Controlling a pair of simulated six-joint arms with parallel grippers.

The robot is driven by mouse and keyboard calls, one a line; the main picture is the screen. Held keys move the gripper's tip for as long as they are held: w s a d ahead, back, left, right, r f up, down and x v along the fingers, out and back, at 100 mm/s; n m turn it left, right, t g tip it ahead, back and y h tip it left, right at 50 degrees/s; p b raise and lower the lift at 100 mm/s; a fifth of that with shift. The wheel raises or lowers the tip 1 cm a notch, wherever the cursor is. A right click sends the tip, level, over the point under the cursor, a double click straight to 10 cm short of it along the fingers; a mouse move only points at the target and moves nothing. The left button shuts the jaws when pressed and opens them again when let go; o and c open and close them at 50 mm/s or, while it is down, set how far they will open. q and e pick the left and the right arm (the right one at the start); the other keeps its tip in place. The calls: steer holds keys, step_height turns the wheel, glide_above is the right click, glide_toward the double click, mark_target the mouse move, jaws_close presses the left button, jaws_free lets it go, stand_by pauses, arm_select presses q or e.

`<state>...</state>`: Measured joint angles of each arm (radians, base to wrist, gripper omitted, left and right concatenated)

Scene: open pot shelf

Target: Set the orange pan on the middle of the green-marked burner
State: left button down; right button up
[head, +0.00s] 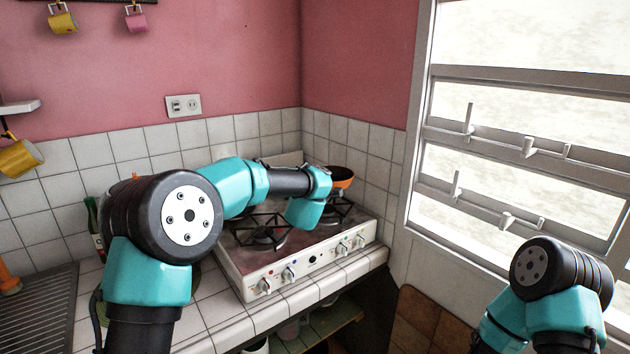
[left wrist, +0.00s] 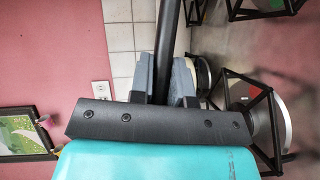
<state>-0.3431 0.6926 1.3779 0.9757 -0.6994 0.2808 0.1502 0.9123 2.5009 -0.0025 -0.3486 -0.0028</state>
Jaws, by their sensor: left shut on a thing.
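The orange pan (head: 342,178), dark inside, shows in the head view above the rear right of the stove, partly hidden behind my left wrist. In the left wrist view my left gripper (left wrist: 164,68) is shut on the pan's dark handle (left wrist: 170,30). My left arm hides these fingers in the head view. The stove (head: 285,257) has a front left burner (head: 262,231) and a right burner (head: 335,212) beneath the pan. The coloured marks by the knobs are too small to match to a burner. My right gripper is out of view; only its arm shows.
Tiled walls (head: 379,170) close off the back and right of the stove. A bottle (head: 95,222) stands on the counter at the left. A window (head: 520,130) with metal bars is at the right. Mugs hang at the upper left.

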arm_select(q)
steer(key=shift+w+a+f+n+y, duration=0.3)
steer(key=shift+w+a+f, duration=0.3)
steer(key=shift+a+f, duration=0.15)
steer(key=shift+f, duration=0.15)
steer(key=shift+f, duration=2.9)
steer(key=shift+s+f, duration=0.1)
steer(key=shift+f, duration=0.35)
steer(key=c, duration=1)
jaws_free()
steer(key=shift+d+f, duration=0.1)
steer(key=shift+f, duration=0.05)
